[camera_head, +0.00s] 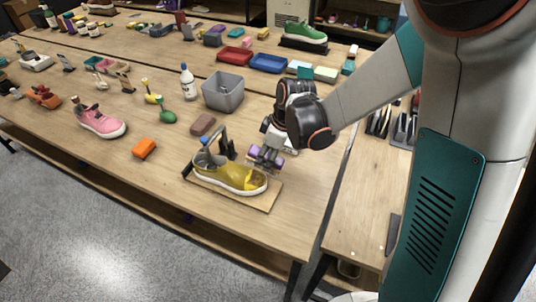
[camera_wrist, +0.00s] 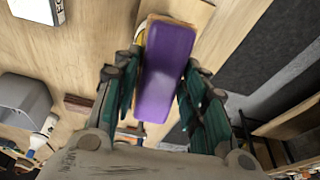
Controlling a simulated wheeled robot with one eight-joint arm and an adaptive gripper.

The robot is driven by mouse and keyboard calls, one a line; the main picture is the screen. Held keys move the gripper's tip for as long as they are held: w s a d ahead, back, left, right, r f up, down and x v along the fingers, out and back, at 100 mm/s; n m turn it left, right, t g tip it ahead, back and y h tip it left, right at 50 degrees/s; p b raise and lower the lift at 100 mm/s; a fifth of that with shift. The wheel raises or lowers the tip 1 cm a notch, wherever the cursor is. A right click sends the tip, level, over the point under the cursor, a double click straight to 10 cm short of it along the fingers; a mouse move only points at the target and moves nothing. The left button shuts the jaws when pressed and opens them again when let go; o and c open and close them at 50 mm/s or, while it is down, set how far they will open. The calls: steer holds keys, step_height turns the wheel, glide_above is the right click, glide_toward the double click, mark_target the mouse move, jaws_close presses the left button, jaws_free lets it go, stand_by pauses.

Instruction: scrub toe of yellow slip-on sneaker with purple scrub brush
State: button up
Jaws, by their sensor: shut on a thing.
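The yellow slip-on sneaker (camera_head: 222,174) rests on a wooden board (camera_head: 268,197) near the table's front edge, toe toward the right. Its toe (camera_head: 255,183) shows a brighter yellow patch. My gripper (camera_head: 265,158) is just behind and above the toe, shut on the purple scrub brush (camera_head: 268,153). In the wrist view the purple brush (camera_wrist: 165,70) sits between the two dark green fingers of my gripper (camera_wrist: 160,85). The bristles are not clear, and I cannot tell whether the brush touches the shoe.
A brown block (camera_head: 203,124), a grey bin (camera_head: 223,93) and a white bottle (camera_head: 187,84) stand behind. An orange block (camera_head: 144,148) and pink sneaker (camera_head: 101,122) lie left. Bare table lies between them.

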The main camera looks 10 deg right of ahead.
steer(key=s+a+f+b, duration=0.2)
steer(key=a+f+b, duration=0.1)
steer(key=f+b, duration=0.2)
steer(key=shift+s+a+f, duration=0.15)
steer(key=shift+s+f, duration=0.2)
steer(key=shift+f, duration=0.05)
stand_by(0.4)
steer(key=shift+b+x, duration=1.2)
stand_by(0.3)
steer(key=shift+w+d+r, duration=0.2)
steer(key=shift+w+d, duration=0.25)
steer(key=shift+w, duration=0.25)
steer(key=shift+w+d, duration=0.4)
steer(key=shift+w, duration=0.2)
steer(key=shift+c, duration=0.7)
steer(key=w, duration=0.1)
steer(key=w+d, duration=0.2)
steer(key=w, duration=0.1)
steer(key=shift+w+d+b, duration=0.15)
steer(key=shift+b, duration=0.15)
